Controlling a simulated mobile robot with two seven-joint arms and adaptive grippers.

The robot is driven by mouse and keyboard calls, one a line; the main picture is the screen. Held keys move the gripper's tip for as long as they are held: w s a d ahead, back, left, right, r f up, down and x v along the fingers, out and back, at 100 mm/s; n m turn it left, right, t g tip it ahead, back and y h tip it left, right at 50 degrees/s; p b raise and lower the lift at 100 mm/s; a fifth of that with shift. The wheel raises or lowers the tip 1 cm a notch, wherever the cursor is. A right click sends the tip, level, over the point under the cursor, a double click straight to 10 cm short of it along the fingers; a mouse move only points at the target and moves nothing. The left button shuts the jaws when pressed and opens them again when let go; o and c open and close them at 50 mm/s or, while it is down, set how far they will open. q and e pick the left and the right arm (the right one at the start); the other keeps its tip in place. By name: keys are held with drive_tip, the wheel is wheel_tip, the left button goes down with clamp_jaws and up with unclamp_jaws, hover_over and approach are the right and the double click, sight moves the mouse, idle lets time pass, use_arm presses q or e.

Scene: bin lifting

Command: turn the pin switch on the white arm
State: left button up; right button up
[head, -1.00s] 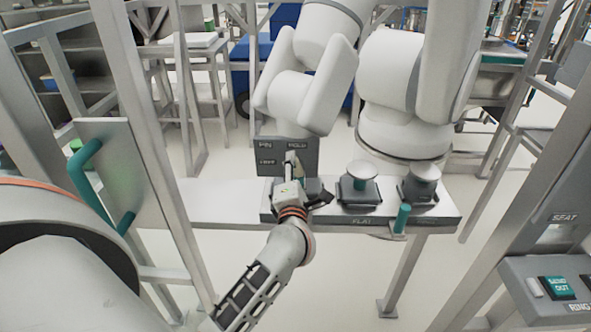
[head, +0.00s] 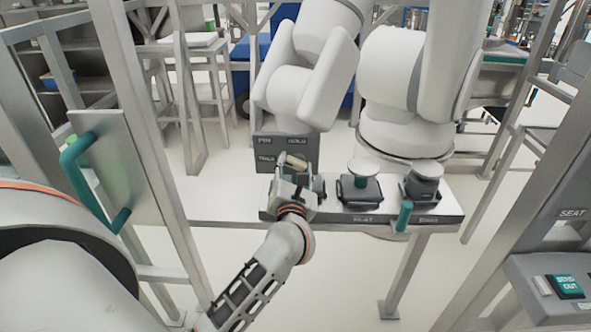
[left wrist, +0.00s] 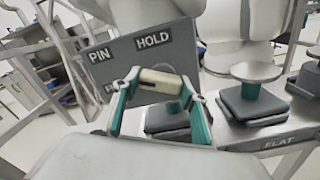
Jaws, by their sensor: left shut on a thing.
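The pin switch's pale bar-shaped handle (left wrist: 160,82) is on a dark grey panel (left wrist: 185,50) marked PIN and HOLD, below the white arm (head: 303,80). The panel (head: 268,151) also shows in the head view, with a third label partly hidden at its lower left. My left gripper (head: 297,170) reaches up to the panel from the front. In the left wrist view its two teal-padded fingers (left wrist: 160,92) are closed on the handle, one at each end. The handle lies nearly level in that view. My right gripper is not in view.
A metal post and a panel with a teal handle (head: 80,185) stand at left.

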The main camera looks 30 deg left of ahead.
use_arm(q)
drive_tip(key=n, duration=0.1)
drive_tip(key=n+b, duration=0.1)
drive_tip(key=n, duration=0.1)
drive_tip(key=n+b, duration=0.1)
drive_tip(key=shift+f, duration=0.25)
drive_tip(key=shift+n+b, duration=0.4)
drive_tip(key=shift+n, duration=0.1)
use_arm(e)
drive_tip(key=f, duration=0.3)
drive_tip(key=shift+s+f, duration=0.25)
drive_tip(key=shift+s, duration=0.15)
use_arm(q)
drive_tip(key=shift+r, duration=0.1)
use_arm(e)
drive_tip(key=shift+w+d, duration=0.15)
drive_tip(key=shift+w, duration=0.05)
use_arm(q)
drive_tip(key=o, duration=1.1)
drive_tip(key=shift+n, duration=0.3)
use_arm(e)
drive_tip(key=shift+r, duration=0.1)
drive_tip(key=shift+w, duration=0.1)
use_arm(q)
drive_tip(key=shift+s+d, duration=0.1)
drive_tip(key=shift+s, duration=0.05)
drive_tip(key=v, duration=1.1)
drive_tip(key=shift+s+d, duration=0.15)
drive_tip(key=shift+s, duration=0.2)
